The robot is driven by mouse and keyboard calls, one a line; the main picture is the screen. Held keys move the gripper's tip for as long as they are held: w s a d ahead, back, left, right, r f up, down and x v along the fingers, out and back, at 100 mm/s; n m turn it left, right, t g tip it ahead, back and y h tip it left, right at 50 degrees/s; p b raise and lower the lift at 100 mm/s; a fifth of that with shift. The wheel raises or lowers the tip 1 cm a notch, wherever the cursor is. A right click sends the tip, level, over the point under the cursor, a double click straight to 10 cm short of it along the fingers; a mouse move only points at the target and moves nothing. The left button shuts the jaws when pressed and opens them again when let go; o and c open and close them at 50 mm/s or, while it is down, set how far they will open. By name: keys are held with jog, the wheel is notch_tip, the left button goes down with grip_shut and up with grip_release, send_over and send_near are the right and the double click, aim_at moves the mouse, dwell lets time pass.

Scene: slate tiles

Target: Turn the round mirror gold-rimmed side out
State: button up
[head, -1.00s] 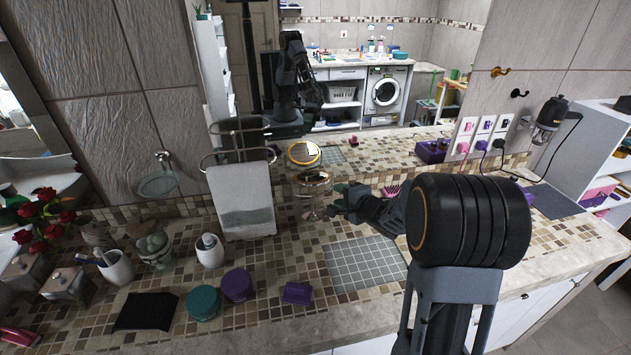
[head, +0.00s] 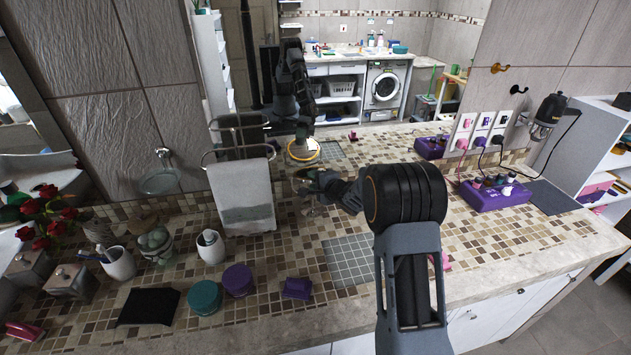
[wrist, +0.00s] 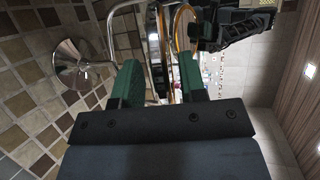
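The round mirror (head: 304,203) stands on the tiled counter in front of the wall mirror, mostly hidden behind my gripper in the head view. Its reflection in the wall mirror shows a gold rim, so the gold-rimmed side faces the wall. In the wrist view the disc (wrist: 156,45) is seen nearly edge-on, and its round silver foot (wrist: 70,65) is at left. My gripper (head: 308,180) is at the disc. In the wrist view its green fingers (wrist: 160,78) are apart, with the disc's edge in the gap ahead. I cannot tell whether either finger touches it.
A towel rack with a grey towel (head: 242,197) stands close left of the mirror. A grey mat (head: 352,260), a purple box (head: 297,288) and round teal (head: 204,298) and purple (head: 238,280) tubs lie nearer.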

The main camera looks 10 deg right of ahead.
grip_shut()
dwell(0.3)
jog(key=shift+f, duration=0.1)
jog(key=f+n+t+y+b, duration=0.1)
jog(key=t+b, duration=0.1)
jog(key=b, duration=0.6)
jog(key=f+n+t+y+b, duration=0.1)
jog(key=f+t+b, duration=0.1)
jog(key=b, duration=0.6)
jog(key=f+n+t+y+b, duration=0.1)
jog(key=n+t+y+b, duration=0.1)
jog(key=b, duration=0.5)
jog(key=shift+w+f+t+b, duration=0.25)
jog(key=shift+f+t+b, duration=0.15)
jog(key=shift+t, duration=0.2)
jog(key=shift+r, duration=0.15)
